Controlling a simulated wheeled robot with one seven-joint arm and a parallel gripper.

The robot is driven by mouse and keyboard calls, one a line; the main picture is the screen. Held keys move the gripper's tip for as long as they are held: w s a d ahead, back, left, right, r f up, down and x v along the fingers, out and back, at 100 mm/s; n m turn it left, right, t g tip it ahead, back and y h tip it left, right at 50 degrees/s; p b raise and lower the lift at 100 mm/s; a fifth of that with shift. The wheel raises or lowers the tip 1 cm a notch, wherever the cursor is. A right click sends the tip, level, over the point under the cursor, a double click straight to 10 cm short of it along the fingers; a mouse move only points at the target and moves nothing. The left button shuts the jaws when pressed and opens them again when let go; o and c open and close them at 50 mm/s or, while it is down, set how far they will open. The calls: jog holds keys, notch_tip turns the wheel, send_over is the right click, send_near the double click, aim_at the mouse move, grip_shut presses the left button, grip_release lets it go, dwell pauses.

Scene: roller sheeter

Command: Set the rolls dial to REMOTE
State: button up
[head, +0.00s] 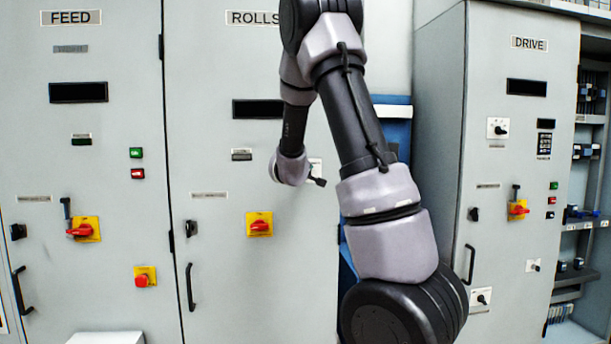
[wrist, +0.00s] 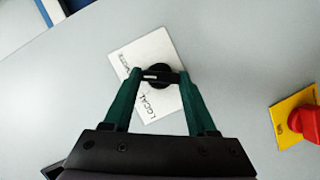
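The rolls dial (wrist: 158,76) is a black knob on a white plate (wrist: 172,52), seen in the wrist view. A small pale mark shows on its bar. The plate reads LOCAL below the knob, and a second, partly blurred word stands at the upper left. My gripper (wrist: 160,76) has its two green fingers on either side of the knob, at the ends of its bar. I cannot tell whether they press on it. In the head view, my wrist hides the dial, and only part of its plate (head: 315,167) shows on the ROLLS cabinet (head: 215,110).
A red switch on a yellow plate (wrist: 296,116) is at the right in the wrist view; it also shows below my wrist in the head view (head: 259,224). The FEED cabinet (head: 110,60) is at the left, the DRIVE cabinet (head: 500,70) at the right. The door around the dial is flat.

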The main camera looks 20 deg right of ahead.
jog(key=o, duration=0.4)
jog(key=v, duration=1)
jog(key=shift+s+a, duration=0.2)
jog(key=shift+s, duration=0.15)
